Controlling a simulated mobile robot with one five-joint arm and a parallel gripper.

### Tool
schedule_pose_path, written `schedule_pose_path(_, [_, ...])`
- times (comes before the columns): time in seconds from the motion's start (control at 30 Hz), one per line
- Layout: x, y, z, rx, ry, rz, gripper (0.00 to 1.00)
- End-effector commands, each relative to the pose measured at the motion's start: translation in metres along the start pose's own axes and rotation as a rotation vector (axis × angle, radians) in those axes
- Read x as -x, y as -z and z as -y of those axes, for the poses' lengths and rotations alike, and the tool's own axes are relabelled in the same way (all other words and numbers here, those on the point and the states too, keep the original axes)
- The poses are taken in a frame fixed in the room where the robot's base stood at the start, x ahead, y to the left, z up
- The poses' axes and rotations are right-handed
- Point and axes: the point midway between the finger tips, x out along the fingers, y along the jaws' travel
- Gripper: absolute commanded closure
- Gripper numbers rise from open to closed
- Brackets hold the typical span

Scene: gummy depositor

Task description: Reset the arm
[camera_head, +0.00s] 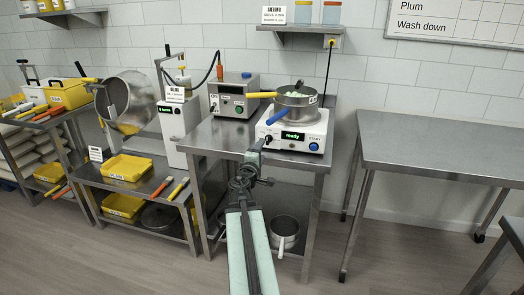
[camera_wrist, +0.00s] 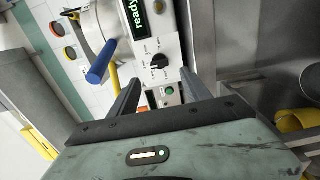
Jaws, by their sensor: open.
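My arm reaches forward from the bottom middle of the head view, and my gripper (camera_head: 257,150) is in front of the white heating unit. In the wrist view the two dark fingers of my gripper (camera_wrist: 160,82) stand apart with nothing between them. The fingers point toward the front panel of the white unit (camera_wrist: 167,30), which has a black knob and a green "ready" display. In the head view the unit (camera_head: 313,145) carries a steel pan (camera_head: 297,106) with a yellow and a blue handle and something pale green inside.
The unit stands on a steel table (camera_head: 222,137), with a grey control box (camera_head: 234,96) beside it. A pot (camera_head: 284,232) is on the lower shelf. A bare steel table (camera_head: 440,145) is at the right. A tilted steel drum (camera_head: 131,104) and yellow trays (camera_head: 127,167) are at the left.

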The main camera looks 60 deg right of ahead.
Motion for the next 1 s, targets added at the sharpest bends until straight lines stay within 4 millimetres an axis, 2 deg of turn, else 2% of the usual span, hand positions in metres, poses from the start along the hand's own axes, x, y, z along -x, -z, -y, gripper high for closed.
schedule_pose_path(0.23, [0.0, 0.0, 0.0, 0.0, 0.0, 0.0, 0.44])
schedule_pose_path(0.3, [0.001, 0.006, 0.0, 0.0, 0.0, -0.008, 0.44])
schedule_pose_path(0.37, [0.007, 0.023, 0.0, 0.0, 0.0, -0.032, 0.44])
schedule_pose_path(0.47, [0.029, 0.081, 0.0, 0.0, 0.0, -0.115, 0.44])
schedule_pose_path(0.5, [0.044, 0.113, 0.0, 0.0, 0.0, -0.161, 0.44])
schedule_pose_path(0.57, [0.07, 0.161, 0.002, -0.016, 0.009, -0.233, 0.44])
schedule_pose_path(0.6, [0.089, 0.191, 0.005, -0.041, 0.026, -0.277, 0.44])
schedule_pose_path(0.67, [0.122, 0.233, 0.012, -0.099, 0.07, -0.327, 0.44])
schedule_pose_path(0.7, [0.146, 0.259, 0.02, -0.147, 0.115, -0.348, 0.44])
schedule_pose_path(0.73, [0.165, 0.276, 0.028, -0.186, 0.156, -0.357, 0.44])
schedule_pose_path(0.8, [0.212, 0.31, 0.051, -0.273, 0.276, -0.36, 0.44])
schedule_pose_path(0.87, [0.253, 0.331, 0.076, -0.337, 0.401, -0.341, 0.44])
schedule_pose_path(0.9, [0.281, 0.341, 0.094, -0.37, 0.492, -0.319, 0.44])
schedule_pose_path(1.0, [0.351, 0.354, 0.14, -0.417, 0.726, -0.246, 0.44])
